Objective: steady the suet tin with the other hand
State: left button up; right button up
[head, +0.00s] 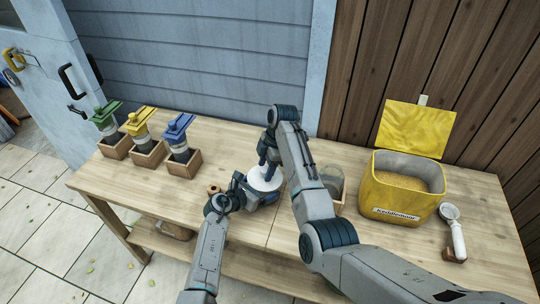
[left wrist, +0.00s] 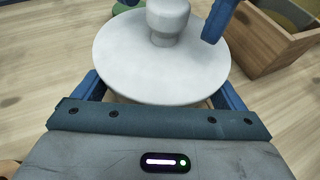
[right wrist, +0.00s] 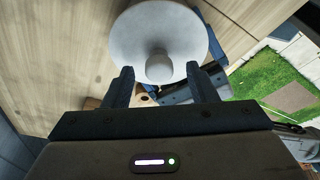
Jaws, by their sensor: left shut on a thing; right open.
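The suet tin shows mainly as its round white lid (head: 264,178) with a knob on top, near the front middle of the bench. The lid (left wrist: 160,75) also fills the top of the left wrist view; the tin's body beneath it is almost all hidden. My left gripper (head: 245,189) is shut on the tin from low at the front, one finger on each side below the lid. My right gripper (right wrist: 161,82) is open above the lid, with its fingers to either side of the knob (right wrist: 160,67). I cannot tell if they touch it.
A wooden box (left wrist: 270,40) stands just right of the tin, partly behind my right arm. Further right are a yellow tub (head: 405,197) of seed and a white scoop (head: 456,238). Several-coloured feeders (head: 180,140) sit in wooden boxes at left.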

jog(key=shift+x, duration=0.9)
jog(key=shift+c, duration=0.2)
grip_shut()
